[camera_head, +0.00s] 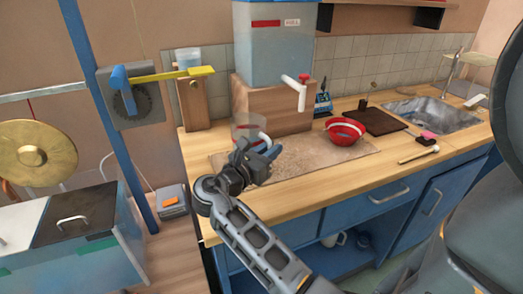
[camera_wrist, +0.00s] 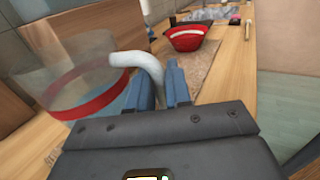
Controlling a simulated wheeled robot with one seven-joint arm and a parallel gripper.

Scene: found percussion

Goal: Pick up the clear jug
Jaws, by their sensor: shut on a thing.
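The clear jug (camera_head: 243,124) is a see-through vessel with a red band and a white curved handle. In the head view it is at the left part of the wooden counter, partly hidden behind my gripper (camera_head: 264,155). In the wrist view the jug (camera_wrist: 75,62) fills the upper left and looks tilted with the camera. Its white handle (camera_wrist: 135,63) runs down between the blue fingers of my gripper (camera_wrist: 163,85). The fingers are shut on the handle. I cannot tell whether the jug's base touches the counter.
A large tank with a white spout (camera_head: 296,90) stands on a wooden block (camera_head: 262,108) behind the jug. A red bowl (camera_head: 345,131) is to the right on the speckled board (camera_head: 310,158). A sink (camera_head: 432,113) is at the far right. The counter's front strip is clear.

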